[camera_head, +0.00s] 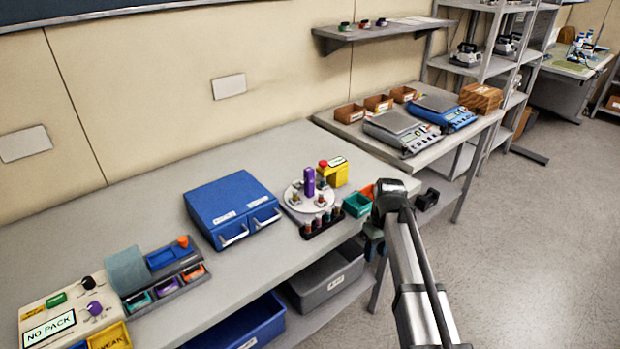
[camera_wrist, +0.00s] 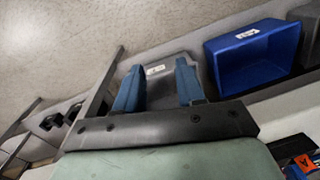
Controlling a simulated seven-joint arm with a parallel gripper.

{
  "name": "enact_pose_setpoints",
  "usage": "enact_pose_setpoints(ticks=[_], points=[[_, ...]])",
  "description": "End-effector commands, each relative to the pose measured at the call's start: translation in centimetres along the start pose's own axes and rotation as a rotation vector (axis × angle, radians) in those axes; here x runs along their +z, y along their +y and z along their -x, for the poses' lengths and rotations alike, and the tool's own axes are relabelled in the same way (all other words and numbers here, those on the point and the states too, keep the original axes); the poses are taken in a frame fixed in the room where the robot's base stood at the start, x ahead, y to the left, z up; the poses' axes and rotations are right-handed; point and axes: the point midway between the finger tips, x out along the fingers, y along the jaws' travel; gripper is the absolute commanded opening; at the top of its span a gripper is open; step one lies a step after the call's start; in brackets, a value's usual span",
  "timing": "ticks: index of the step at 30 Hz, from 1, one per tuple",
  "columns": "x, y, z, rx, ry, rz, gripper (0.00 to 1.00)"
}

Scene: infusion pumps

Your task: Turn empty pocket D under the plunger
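A round white turntable (camera_head: 296,203) stands on the bench, with a purple upright knob (camera_head: 309,181) at its middle and several small coloured items around it. The pocket letters are too small to read, so I cannot tell which is D. A yellow block (camera_head: 338,173) with a label stands behind the disc, with a red-topped part (camera_head: 323,163), perhaps the plunger, at its left. My gripper (camera_head: 374,247) hangs at the bench's front edge, right of the turntable and apart from it. The wrist view shows its two blue fingers (camera_wrist: 160,68) apart with nothing between them.
A dark rack (camera_head: 323,227) of small bottles stands in front of the disc. A green bin (camera_head: 357,205) sits between disc and arm. A blue two-drawer box (camera_head: 230,198) stands left. Grey (camera_head: 330,284) and blue (camera_head: 262,326) bins are on the lower shelf.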

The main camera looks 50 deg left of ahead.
Motion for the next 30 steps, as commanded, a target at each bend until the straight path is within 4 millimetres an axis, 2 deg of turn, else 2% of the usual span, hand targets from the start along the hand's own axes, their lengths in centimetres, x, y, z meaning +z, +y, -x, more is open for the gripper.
enact_pose_setpoints(ticks=[1, 3, 10, 12, 18, 21, 25, 30], points=[[-1.7, -1.2, 1.9, 0.008, 0.013, 0.036, 0.38], [-3.2, -2.7, 4.0, 0.014, 0.024, 0.078, 0.38], [-7.2, -7.4, 10.2, 0.033, 0.057, 0.193, 0.38], [-10.4, -7.0, 12.3, 0.039, 0.052, 0.191, 0.38], [-17.4, -8.2, 19.1, 0.06, 0.042, 0.198, 0.38], [-20.4, -9.1, 22.5, 0.069, 0.038, 0.202, 0.38], [-22.6, -10.1, 25.4, 0.077, 0.034, 0.202, 0.38], [-23.4, -10.6, 26.5, 0.081, 0.032, 0.202, 0.38]])
